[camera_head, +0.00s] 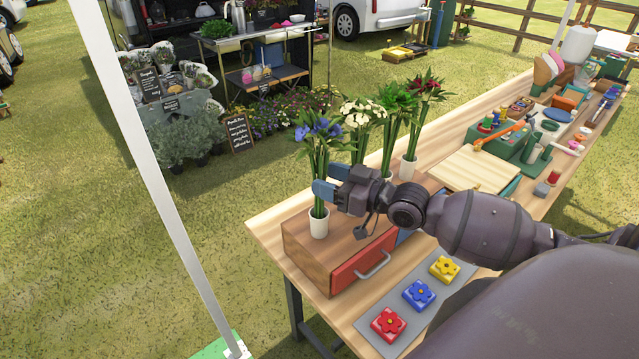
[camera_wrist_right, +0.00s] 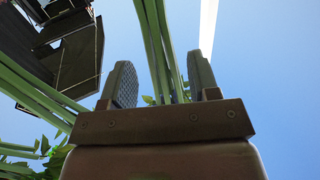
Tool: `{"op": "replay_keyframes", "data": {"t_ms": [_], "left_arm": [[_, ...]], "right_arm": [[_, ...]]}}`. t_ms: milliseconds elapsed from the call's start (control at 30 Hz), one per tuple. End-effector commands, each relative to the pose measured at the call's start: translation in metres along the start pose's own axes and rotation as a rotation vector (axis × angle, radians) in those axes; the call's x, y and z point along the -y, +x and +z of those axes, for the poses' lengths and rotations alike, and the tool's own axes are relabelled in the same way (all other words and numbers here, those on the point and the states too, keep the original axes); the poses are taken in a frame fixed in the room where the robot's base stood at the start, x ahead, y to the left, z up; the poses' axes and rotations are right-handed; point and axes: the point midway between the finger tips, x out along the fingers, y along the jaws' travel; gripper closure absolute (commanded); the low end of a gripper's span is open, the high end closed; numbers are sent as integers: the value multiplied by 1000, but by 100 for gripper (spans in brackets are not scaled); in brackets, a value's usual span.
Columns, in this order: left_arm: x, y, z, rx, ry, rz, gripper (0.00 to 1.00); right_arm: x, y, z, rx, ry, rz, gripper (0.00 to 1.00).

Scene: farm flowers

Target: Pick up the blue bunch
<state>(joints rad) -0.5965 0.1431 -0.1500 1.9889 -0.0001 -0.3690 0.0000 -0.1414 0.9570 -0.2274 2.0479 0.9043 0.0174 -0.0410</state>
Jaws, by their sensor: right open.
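The blue bunch (camera_head: 319,138) stands upright in a white cup on a wooden box, at the left end of a row of bunches. My right gripper (camera_head: 325,189) is open at the height of its green stems, above the cup. In the right wrist view, the stems (camera_wrist_right: 160,45) show between the two fingers of my right gripper (camera_wrist_right: 160,85), with space on either side. The flower heads are out of that view. My left gripper is not in view.
White (camera_head: 362,115), green (camera_head: 397,98) and red (camera_head: 428,88) bunches stand close behind, partly hidden by my arm. The wooden box (camera_head: 310,262) has a red drawer front. A grey mat (camera_head: 405,330) with red, blue and yellow flower blocks lies in front.

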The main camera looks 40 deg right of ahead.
Motion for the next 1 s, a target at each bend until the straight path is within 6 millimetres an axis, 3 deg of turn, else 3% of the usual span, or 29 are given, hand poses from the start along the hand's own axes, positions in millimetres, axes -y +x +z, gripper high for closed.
{"op": "replay_keyframes", "data": {"t_ms": [300,633,1000], "left_arm": [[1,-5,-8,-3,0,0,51],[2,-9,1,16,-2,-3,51],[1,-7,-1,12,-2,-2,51]], "right_arm": [[3,38,-4,-1,1,0,45],[3,42,-3,0,1,-1,46],[3,42,-3,-1,1,-1,100]]}}
